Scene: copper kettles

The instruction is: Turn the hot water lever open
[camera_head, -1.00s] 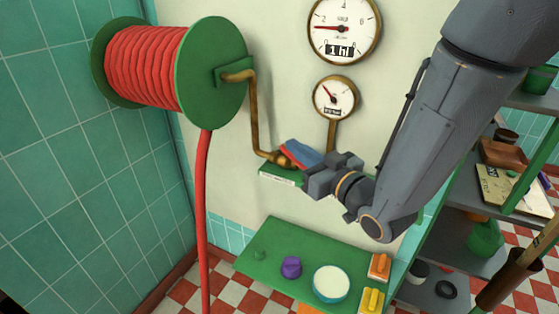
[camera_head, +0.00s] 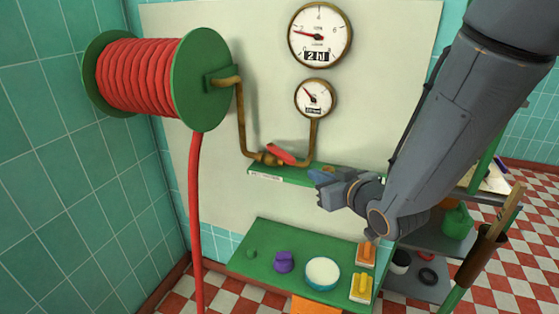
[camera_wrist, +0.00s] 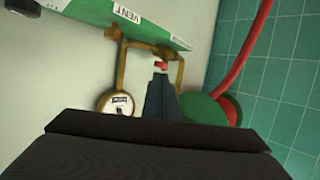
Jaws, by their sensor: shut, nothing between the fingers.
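The red lever (camera_head: 281,153) sits on the brass pipe (camera_head: 243,120), just above a narrow green ledge (camera_head: 300,175). It lies roughly along the short horizontal run of pipe, slightly slanted. My gripper (camera_head: 318,176) is shut and empty. It is to the right of the lever and a little lower in the picture, apart from it. In the wrist view the shut fingers (camera_wrist: 160,92) point toward the red lever (camera_wrist: 160,64), which shows small just beyond their tips. Its far side is hidden.
A green reel with red hose (camera_head: 140,78) is at left. Two round gauges hang above, the large one (camera_head: 320,34) reading "2 hl". Shelves (camera_head: 418,282) are at right. The ledge bears a "VENT" label (camera_wrist: 128,14).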

